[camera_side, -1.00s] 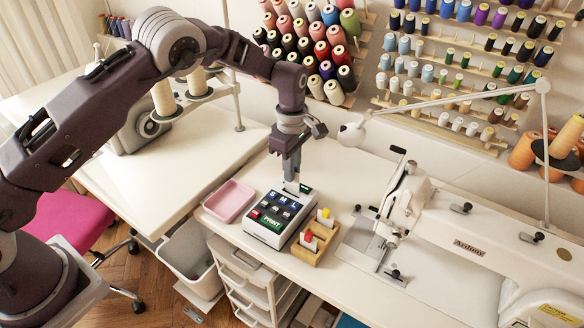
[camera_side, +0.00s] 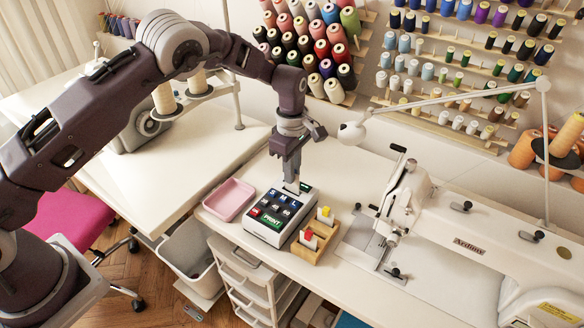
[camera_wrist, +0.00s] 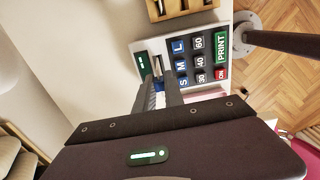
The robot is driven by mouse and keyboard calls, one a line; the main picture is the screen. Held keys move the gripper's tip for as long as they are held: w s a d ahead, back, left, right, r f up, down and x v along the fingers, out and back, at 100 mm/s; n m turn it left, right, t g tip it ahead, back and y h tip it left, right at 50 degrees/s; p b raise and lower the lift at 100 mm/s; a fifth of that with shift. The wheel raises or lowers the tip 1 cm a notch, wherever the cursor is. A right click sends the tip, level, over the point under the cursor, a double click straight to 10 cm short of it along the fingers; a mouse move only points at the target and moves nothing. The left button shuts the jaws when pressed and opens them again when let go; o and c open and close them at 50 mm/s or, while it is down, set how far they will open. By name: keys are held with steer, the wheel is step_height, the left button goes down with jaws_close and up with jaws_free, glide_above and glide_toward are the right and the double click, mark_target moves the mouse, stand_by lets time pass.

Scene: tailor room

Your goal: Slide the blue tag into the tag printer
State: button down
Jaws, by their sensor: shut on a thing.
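The tag printer (camera_side: 272,216) is a white box with a dark key panel and a green PRINT key, standing on the table. My gripper (camera_side: 291,186) points down at the far end of the printer, close above its top. In the wrist view my gripper (camera_wrist: 159,82) is shut on the blue tag (camera_wrist: 158,84), of which only a small blue bit shows between the fingertips. The fingers hide most of the tag. The tag is beside the small dark green panel at that end of the printer (camera_wrist: 209,88). I cannot tell whether the tag is in the slot.
A wooden holder (camera_side: 322,233) with a red and a yellow tag stands right of the printer. A pink tray (camera_side: 229,200) lies to its left. A white sewing machine (camera_side: 470,235) and a lamp (camera_side: 352,133) stand further right. Thread racks line the wall.

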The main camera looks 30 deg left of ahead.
mark_target(292, 192)
steer(key=shift+f, duration=2)
